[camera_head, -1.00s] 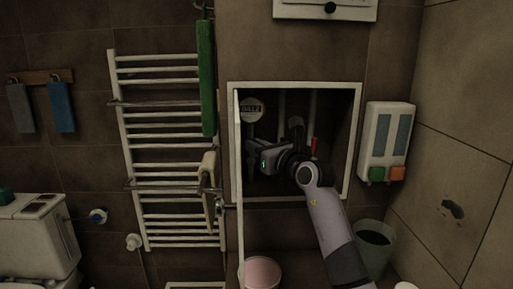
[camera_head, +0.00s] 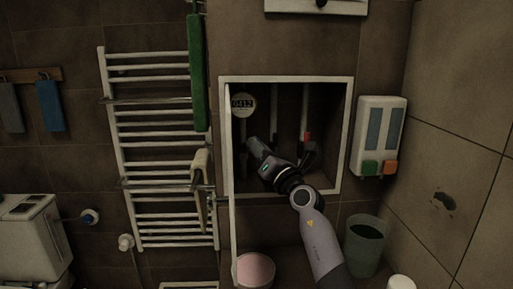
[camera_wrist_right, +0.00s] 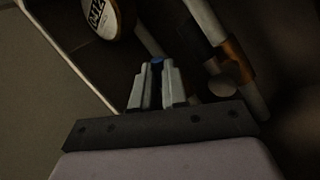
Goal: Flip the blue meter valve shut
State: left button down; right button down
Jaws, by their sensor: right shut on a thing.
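My right gripper (camera_head: 252,146) reaches into the open wall niche (camera_head: 286,80), just below the round meter (camera_head: 243,105). In the right wrist view its two fingers (camera_wrist_right: 156,76) are close together. A small piece of the blue meter valve (camera_wrist_right: 157,60) shows at their tips, held between them. The rest of the valve is hidden by the fingers, so I cannot tell its angle. The meter's white dial (camera_wrist_right: 101,14) shows at the top left of the wrist view. My left gripper is not in view.
A pipe with a red valve (camera_head: 307,137) stands to the right in the niche. A copper-coloured fitting (camera_wrist_right: 235,62) sits on a pipe in the wrist view. The open niche door (camera_head: 232,230) stands at the left. A towel radiator (camera_head: 150,150) is beyond it.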

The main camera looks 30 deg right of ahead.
jog(key=shift+f, duration=0.1)
dwell(0.4)
jog(key=c, duration=1.2)
grip_release()
jog(key=shift+o, duration=0.2)
jog(key=v, duration=0.7)
jog(key=shift+s, duration=0.1)
